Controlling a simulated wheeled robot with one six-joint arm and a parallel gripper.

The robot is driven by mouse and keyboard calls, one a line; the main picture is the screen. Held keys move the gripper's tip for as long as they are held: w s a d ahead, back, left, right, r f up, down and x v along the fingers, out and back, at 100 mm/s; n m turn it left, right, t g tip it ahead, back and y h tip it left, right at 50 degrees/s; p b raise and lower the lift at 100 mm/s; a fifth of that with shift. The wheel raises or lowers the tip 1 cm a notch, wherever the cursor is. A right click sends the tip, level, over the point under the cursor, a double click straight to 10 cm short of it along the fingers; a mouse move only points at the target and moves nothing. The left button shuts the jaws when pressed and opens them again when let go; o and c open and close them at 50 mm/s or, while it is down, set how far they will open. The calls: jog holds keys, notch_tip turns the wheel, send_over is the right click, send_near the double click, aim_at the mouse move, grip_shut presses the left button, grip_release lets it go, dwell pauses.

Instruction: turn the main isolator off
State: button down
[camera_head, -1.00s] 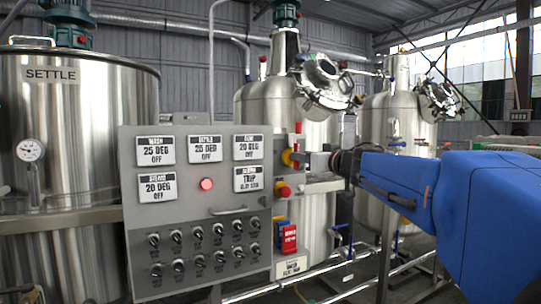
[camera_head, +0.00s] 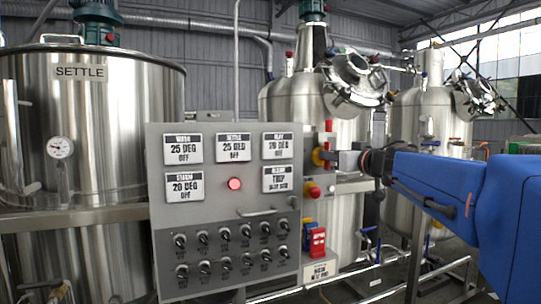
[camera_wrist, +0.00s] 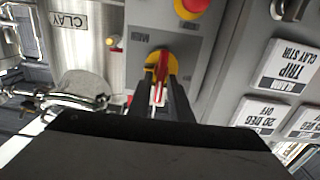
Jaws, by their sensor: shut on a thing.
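The main isolator is a red handle on a yellow round plate, on the narrow side face of the grey control panel (camera_head: 225,270). Its yellow plate (camera_head: 318,157) shows at the panel's right edge in the head view. In the wrist view the red handle (camera_wrist: 162,70) lies lengthwise between my two dark fingers, with the yellow plate (camera_wrist: 150,60) around its far end. My gripper (camera_wrist: 160,88) is shut on the handle. In the head view my gripper (camera_head: 335,160) reaches the isolator from the right. The fingers partly hide the handle.
A red emergency-type button (camera_head: 313,190) on yellow sits just below the isolator. Red and blue tags (camera_head: 317,241) hang lower down. The panel front has several black knobs, label plates and a lit red lamp (camera_head: 235,184). Steel tanks (camera_head: 100,140) stand left and behind.

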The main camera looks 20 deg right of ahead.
jog(key=n, duration=0.6)
jog(key=a+f+n, duration=0.1)
jog(key=n, duration=1.1)
jog(key=shift+a+f, duration=0.15)
jog(key=shift+f, duration=0.1)
dwell(0.5)
jog(key=c, duration=1.8)
grip_release()
jog(key=shift+s, duration=0.2)
